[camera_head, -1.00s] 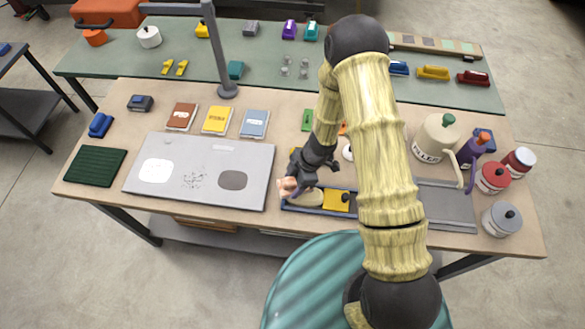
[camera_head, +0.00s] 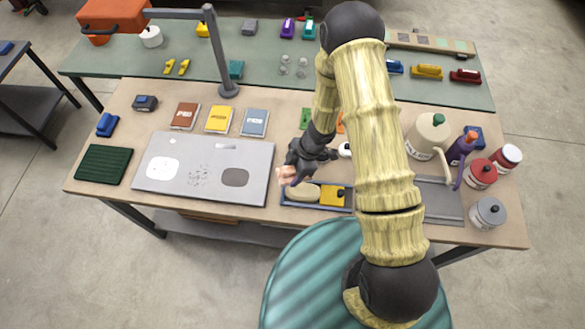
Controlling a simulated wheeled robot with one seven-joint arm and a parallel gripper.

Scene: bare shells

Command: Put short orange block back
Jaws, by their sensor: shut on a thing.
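My gripper (camera_head: 286,178) is shut, with a small pinkish-orange thing (camera_head: 284,174) at its fingertips; its shape is too small to make out, so I cannot tell whether it is the short orange block. The gripper is just above the left end of a shallow blue tray (camera_head: 319,207). In the tray lie a beige oval thing (camera_head: 303,193) and a yellow piece with a black knob (camera_head: 331,197). A bit of another orange thing (camera_head: 340,127) shows behind my arm, mostly hidden.
A grey board (camera_head: 205,188) lies left of the tray. A grey tray (camera_head: 437,204), a cream jug (camera_head: 427,134) and several jars crowd the right. A lamp post (camera_head: 222,60) rises at the back.

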